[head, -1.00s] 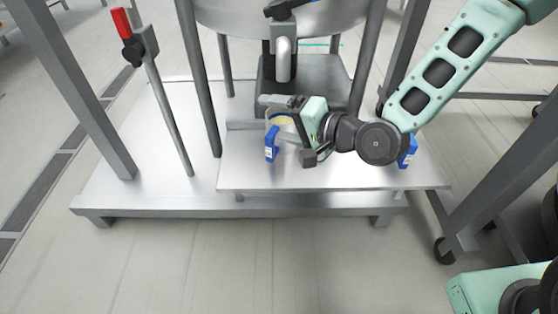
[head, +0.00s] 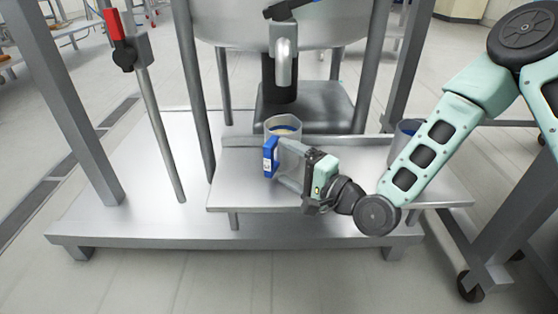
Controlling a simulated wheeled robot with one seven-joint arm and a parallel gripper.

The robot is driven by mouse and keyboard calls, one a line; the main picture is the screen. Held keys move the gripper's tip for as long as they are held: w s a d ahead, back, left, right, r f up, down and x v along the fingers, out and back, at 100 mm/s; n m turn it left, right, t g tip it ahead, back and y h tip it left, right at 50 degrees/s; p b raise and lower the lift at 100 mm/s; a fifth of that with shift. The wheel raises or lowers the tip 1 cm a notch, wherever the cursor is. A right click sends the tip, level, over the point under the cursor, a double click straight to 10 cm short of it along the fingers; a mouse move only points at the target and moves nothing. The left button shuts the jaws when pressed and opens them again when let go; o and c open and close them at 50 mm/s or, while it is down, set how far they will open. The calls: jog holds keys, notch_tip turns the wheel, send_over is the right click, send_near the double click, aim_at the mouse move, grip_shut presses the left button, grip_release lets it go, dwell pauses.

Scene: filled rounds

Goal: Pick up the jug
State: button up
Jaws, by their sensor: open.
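A clear grey jug (head: 284,122) with something pale yellowish inside stands on the steel shelf under the tank outlet. Its blue handle (head: 269,158) with a white label faces the front left. My gripper (head: 279,163) is open and comes from the right, its fingers pointing left at the handle. The fingertips end right by the handle; whether they straddle it or touch it I cannot tell. The gripper and its fingers cover the jug's lower part. A second, similar jug (head: 408,127) stands at the right of the shelf, partly hidden behind my arm.
The steel shelf (head: 238,190) is clear left of the jug. A steel tank (head: 225,22) with an outlet pipe (head: 283,52) hangs above and behind it. Frame legs stand on both sides, and a red-handled lever (head: 112,24) stands at the left.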

aim_at(265, 150)
jog(key=shift+w+a, duration=0.4)
jog(key=b+x, duration=0.2)
jog(key=x, duration=0.3)
jog(key=shift+w+a+f+b, duration=0.1)
jog(key=shift+w+a+b, duration=0.1)
jog(key=shift+b, duration=0.1)
jog(key=shift+w+a, duration=0.3)
jog(key=shift+w, duration=0.05)
jog(key=c, duration=0.9)
jog(key=shift+c, duration=1.2)
jog(key=shift+r, duration=0.3)
